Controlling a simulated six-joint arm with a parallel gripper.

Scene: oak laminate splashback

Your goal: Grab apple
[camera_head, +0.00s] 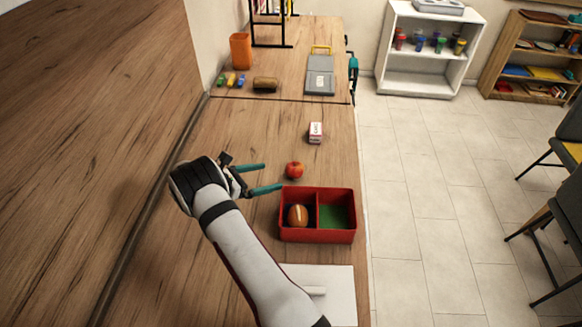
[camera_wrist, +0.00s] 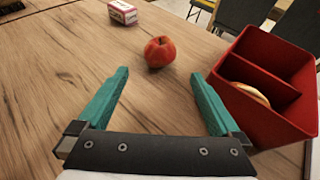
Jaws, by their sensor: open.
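A red apple (camera_head: 294,170) stands on the wooden counter, just above the red box in the head view. It also shows in the wrist view (camera_wrist: 160,52), beyond my fingertips and roughly centred between them. My gripper (camera_head: 275,178) has two teal fingers spread apart, with nothing between them. The fingers point toward the apple, and the apple is clear of both tips. In the wrist view, my gripper (camera_wrist: 160,82) is open and empty.
A red two-compartment box (camera_head: 318,236) sits close to the lower finger; a round brown item (camera_head: 298,215) lies in its left compartment. A small white and red carton (camera_head: 315,132) stands beyond the apple. A white board (camera_head: 335,285) lies nearer.

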